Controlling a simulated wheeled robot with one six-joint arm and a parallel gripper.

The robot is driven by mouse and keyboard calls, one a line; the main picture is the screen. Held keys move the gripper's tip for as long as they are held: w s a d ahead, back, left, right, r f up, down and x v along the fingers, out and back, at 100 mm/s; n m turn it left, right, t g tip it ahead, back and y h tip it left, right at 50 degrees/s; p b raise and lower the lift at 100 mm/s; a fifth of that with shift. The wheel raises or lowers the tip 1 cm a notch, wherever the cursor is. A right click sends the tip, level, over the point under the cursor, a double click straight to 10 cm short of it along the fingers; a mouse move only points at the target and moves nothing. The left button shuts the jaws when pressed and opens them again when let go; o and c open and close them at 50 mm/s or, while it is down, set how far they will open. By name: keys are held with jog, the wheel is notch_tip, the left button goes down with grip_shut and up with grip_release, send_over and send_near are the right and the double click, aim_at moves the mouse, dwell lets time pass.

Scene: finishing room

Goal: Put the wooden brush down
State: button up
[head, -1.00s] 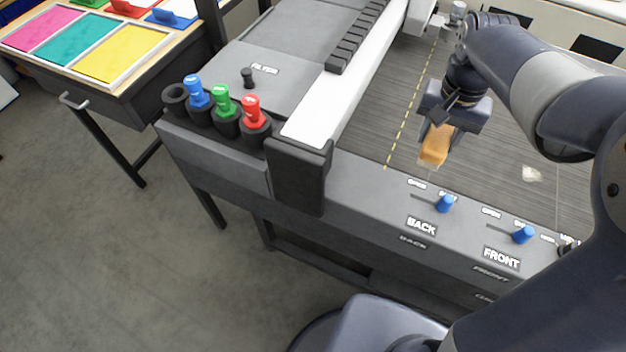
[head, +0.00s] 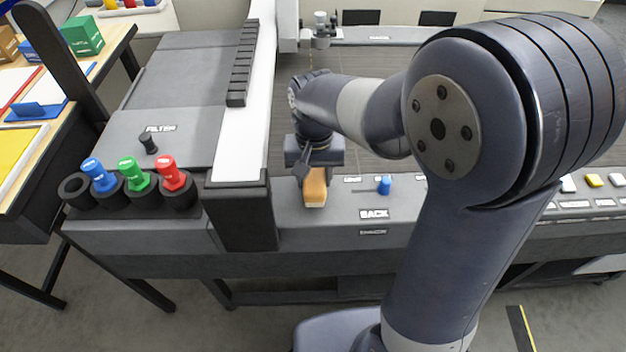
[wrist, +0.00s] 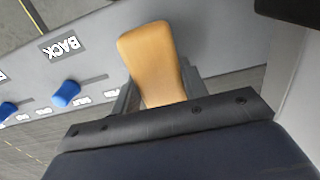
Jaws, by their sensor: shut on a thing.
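The wooden brush (head: 315,188) is in my gripper (head: 314,170), its tan wooden body sticking out below the jaws in the head view. In the wrist view the rounded wooden part (wrist: 150,62) fills the middle, between the two fingers (wrist: 155,98). My gripper is shut on it. The brush is over the grey front ledge of the machine, left of the BACK label; I cannot tell whether it touches the ledge.
A blue slider knob (head: 384,185) stands right of the brush, above the BACK label (head: 374,214). A dark post (head: 241,215) of the white beam is close on the left. Blue, green and red-topped tools (head: 172,174) stand in black holders further left.

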aim_at(314, 174)
jog(key=shift+f, duration=0.9)
jog(key=shift+f, duration=0.2)
jog(key=o, duration=0.9)
jog(key=shift+o, duration=0.2)
jog(key=shift+r, duration=0.15)
notch_tip(314, 174, up, 12)
jog(key=shift+r, duration=0.1)
